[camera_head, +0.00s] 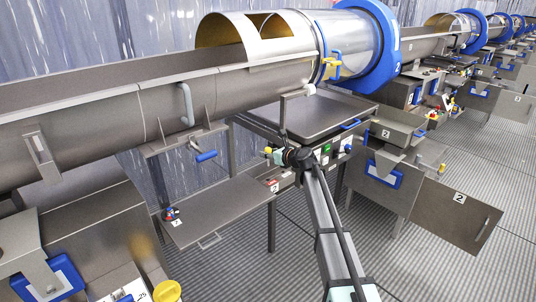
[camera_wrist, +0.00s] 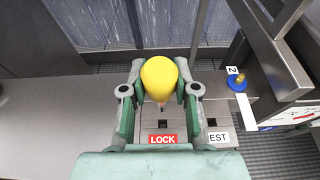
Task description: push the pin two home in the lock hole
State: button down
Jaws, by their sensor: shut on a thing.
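In the wrist view my gripper (camera_wrist: 160,80) is shut on the yellow round knob of pin two (camera_wrist: 159,76), with one finger on each side. A short piece of the pin's shaft shows below the knob. Below it in the picture is a small dark lock hole (camera_wrist: 162,124) above the red LOCK label (camera_wrist: 162,139). I cannot tell whether the shaft's tip is in a hole. In the head view my gripper (camera_head: 272,153) is by the front panel under the drum's tray, and the yellow knob is small there.
A blue and yellow knob (camera_wrist: 238,80) stands on the right near a metal frame. A flat shelf (camera_head: 215,207) lies left of my gripper.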

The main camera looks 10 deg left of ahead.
aim_at(268, 164)
jog(key=shift+p, duration=0.3)
jog(key=shift+f+b, duration=1.3)
jog(key=shift+f, duration=1.65)
jog(key=shift+p, duration=0.7)
jog(key=shift+f+b, duration=1.35)
jog(key=shift+f, duration=1.45)
jog(key=c, duration=0.8)
grip_release()
jog(key=v, duration=1.2)
jog(key=shift+r, duration=0.1)
